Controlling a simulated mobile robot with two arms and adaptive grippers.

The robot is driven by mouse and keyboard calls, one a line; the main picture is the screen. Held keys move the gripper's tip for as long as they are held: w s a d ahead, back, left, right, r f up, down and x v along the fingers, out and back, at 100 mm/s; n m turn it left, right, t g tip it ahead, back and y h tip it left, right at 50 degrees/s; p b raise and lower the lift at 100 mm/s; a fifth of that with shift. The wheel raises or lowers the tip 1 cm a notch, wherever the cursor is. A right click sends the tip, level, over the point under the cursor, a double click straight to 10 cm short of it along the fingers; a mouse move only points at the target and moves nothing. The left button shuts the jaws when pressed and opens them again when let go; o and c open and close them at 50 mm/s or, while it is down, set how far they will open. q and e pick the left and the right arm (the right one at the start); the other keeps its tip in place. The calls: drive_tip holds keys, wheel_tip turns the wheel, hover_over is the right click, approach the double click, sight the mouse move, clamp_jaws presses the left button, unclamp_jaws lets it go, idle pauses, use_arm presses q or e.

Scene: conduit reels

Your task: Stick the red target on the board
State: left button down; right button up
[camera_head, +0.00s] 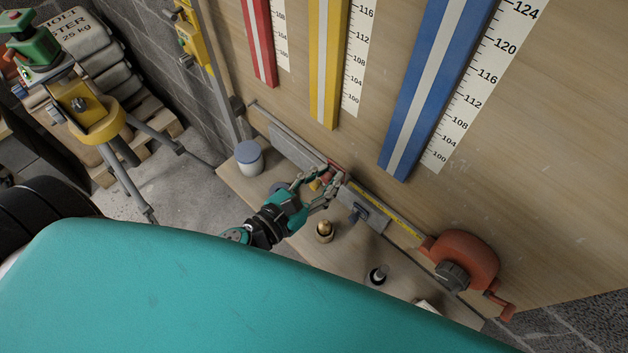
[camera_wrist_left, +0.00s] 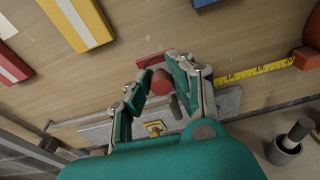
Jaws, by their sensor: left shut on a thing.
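The board (camera_head: 340,130) is a large pale wooden panel with red, yellow and blue strips beside number scales. My left gripper (camera_head: 321,183) is close to its lower edge, above a ledge. In the left wrist view my left gripper (camera_wrist_left: 158,92) is shut on a small red piece, which I take for the red target (camera_wrist_left: 159,82). A red flat part (camera_wrist_left: 150,61) shows just beyond it, toward the board. The red also shows between the fingers in the head view (camera_head: 334,168). I cannot tell whether it touches the board. My right gripper is not in view.
An orange tape measure (camera_head: 466,258) with its yellow tape (camera_head: 392,217) pulled out lies along the board's foot. A yellow stand (camera_head: 98,123) is at left.

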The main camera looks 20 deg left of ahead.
sight(335, 169)
use_arm(q)
drive_tip(key=w, duration=0.1)
drive_tip(key=w+d+p, duration=0.1)
drive_tip(key=shift+w+r, duration=0.15)
drive_tip(key=shift+w, duration=0.15)
drive_tip(key=shift+p+x, duration=0.45)
drive_tip(key=shift+x, duration=0.35)
drive_tip(key=shift+p, duration=0.55)
idle(1.1)
drive_tip(key=shift+w, duration=0.2)
idle(0.6)
drive_tip(key=shift+w+d, duration=0.15)
drive_tip(key=shift+w, duration=0.15)
idle(0.5)
